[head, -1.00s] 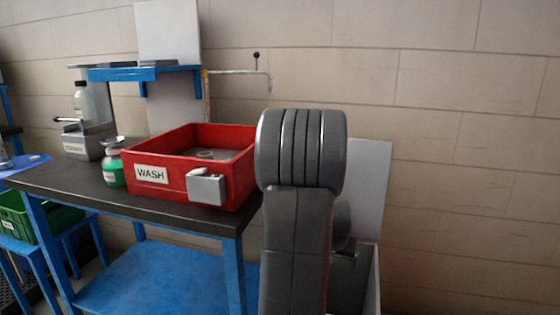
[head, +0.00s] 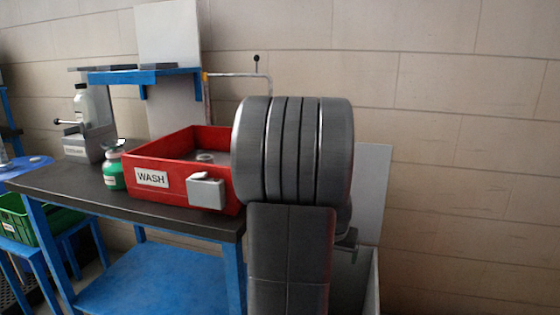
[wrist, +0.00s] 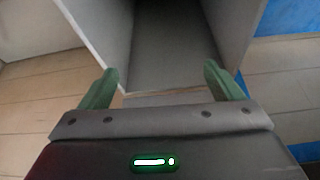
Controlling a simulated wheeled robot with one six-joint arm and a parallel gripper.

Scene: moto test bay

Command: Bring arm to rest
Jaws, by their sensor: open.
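My arm stands folded in front of the bench's right end in the head view and hides part of the red bin and what is behind it. My gripper (wrist: 158,88) shows in the wrist view with its two green fingers wide apart and nothing between them. Beyond the fingers is an open, pale-walled box (wrist: 170,50) with a grey inside. In the head view a pale open box (head: 372,190) stands behind my arm, mostly hidden by it.
A bench (head: 60,185) with a dark top stands at the left. On it are a red WASH bin (head: 215,185), a green bottle (head: 113,170) and a grey box (head: 85,145). A green crate (head: 15,215) sits lower left. Open wall space lies at the right.

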